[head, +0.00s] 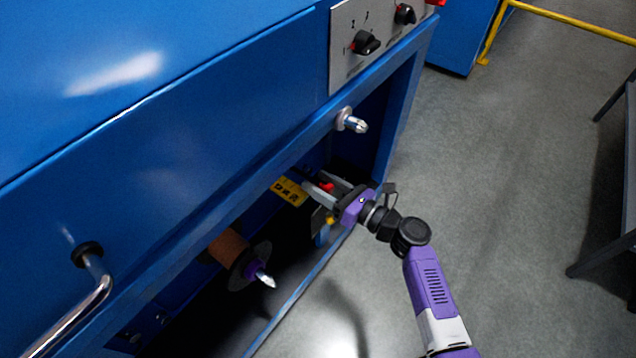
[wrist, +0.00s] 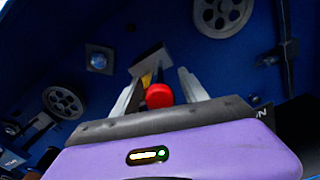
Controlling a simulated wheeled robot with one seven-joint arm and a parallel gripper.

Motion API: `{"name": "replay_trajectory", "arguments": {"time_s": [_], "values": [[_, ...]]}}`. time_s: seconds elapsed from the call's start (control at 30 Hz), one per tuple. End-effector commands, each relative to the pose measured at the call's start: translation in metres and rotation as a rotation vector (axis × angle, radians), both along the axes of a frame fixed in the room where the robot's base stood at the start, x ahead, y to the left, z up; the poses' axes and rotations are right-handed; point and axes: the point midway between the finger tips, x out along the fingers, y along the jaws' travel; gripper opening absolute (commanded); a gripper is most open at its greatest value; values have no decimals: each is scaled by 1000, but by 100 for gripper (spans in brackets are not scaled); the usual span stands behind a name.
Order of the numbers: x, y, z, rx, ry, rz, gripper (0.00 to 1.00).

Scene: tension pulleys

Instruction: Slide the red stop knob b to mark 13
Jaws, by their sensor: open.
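The red stop knob (wrist: 159,95) shows in the wrist view between the two fingers of my gripper (wrist: 158,88). The fingers stand apart on either side of it, and I cannot tell whether either one touches it. In the head view the red knob (head: 327,186) is a small patch at my gripper (head: 322,188), which reaches inside the open bay of the blue machine (head: 230,150). I cannot read any scale marks or the number 13. I cannot tell whether this knob is b.
Two grey pulleys (wrist: 64,102) (wrist: 222,14) sit on the bay's back wall. A yellow label (head: 289,191) and a copper-coloured spool (head: 229,248) are left of my gripper. A metal peg (head: 351,122) sticks out of the frame above.

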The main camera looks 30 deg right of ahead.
Motion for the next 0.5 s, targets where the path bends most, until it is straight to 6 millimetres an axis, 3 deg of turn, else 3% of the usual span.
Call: {"name": "replay_trajectory", "arguments": {"time_s": [0.37, 0.5], "values": [[7, 3, 0, -1, 0, 0, 51], [7, 3, 0, -1, 0, 0, 24]]}}
